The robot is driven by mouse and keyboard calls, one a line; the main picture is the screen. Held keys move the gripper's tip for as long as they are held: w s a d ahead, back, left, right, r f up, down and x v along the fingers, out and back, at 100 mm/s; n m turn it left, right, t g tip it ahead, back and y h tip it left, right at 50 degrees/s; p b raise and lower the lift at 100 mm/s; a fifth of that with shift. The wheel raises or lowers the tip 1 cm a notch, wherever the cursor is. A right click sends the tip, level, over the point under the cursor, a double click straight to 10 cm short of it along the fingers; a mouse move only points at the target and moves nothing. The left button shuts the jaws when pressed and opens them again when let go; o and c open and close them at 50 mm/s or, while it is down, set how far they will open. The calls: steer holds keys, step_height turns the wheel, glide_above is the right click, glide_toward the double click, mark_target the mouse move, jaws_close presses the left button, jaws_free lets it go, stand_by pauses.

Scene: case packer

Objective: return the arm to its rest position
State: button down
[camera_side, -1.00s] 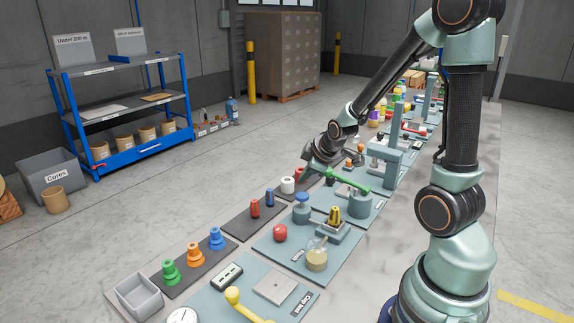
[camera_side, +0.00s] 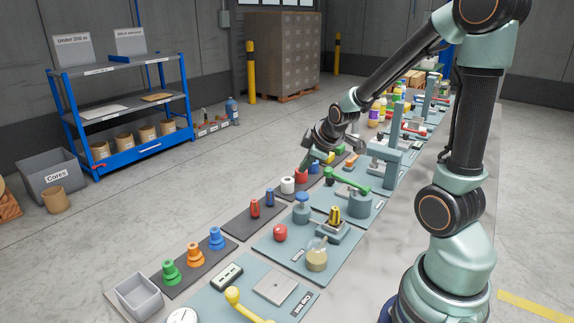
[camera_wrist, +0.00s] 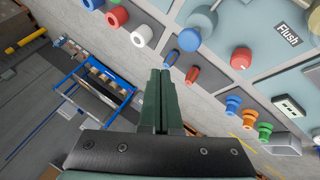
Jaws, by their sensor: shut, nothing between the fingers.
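My gripper (camera_side: 306,158) hangs in the air over the far part of the long bench, above a row of small coloured parts. In the wrist view its two dark green fingers (camera_wrist: 161,74) lie together with nothing between them. My arm reaches away from its base, bent at the elbow. The height of the fingertips above the bench is hard to tell.
A white cylinder (camera_side: 287,185), a red peg (camera_side: 255,207) and a blue peg (camera_side: 269,197) stand on dark mats. A green-handled fixture (camera_side: 347,182) and a press-like frame (camera_side: 392,150) stand nearby. A blue shelf rack (camera_side: 130,120) stands on the floor beyond, left.

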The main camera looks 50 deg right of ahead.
steer(key=s+a+r+m+y, duration=0.1)
steer(key=s+a+r, duration=0.2)
steer(key=a, duration=0.2)
steer(key=s+a+r+m+y, duration=0.1)
steer(key=s+a+r+m, duration=0.1)
steer(key=a, duration=0.4)
steer(key=s+a+r+m+g+y, duration=0.1)
steer(key=s+a+r, duration=0.3)
steer(key=a, duration=0.2)
steer(key=shift+a+m, duration=0.2)
steer(key=shift+m, duration=0.2)
steer(key=shift+r, duration=0.1)
stand_by(1.1)
steer(key=n+t+h, duration=0.1)
steer(key=n+h, duration=0.2)
steer(key=n, duration=0.2)
glide_above(305, 195)
step_height(305, 195, down, 5)
steer(key=shift+f, duration=0.2)
steer(key=shift+a, duration=0.1)
steer(key=shift+f, duration=4.4)
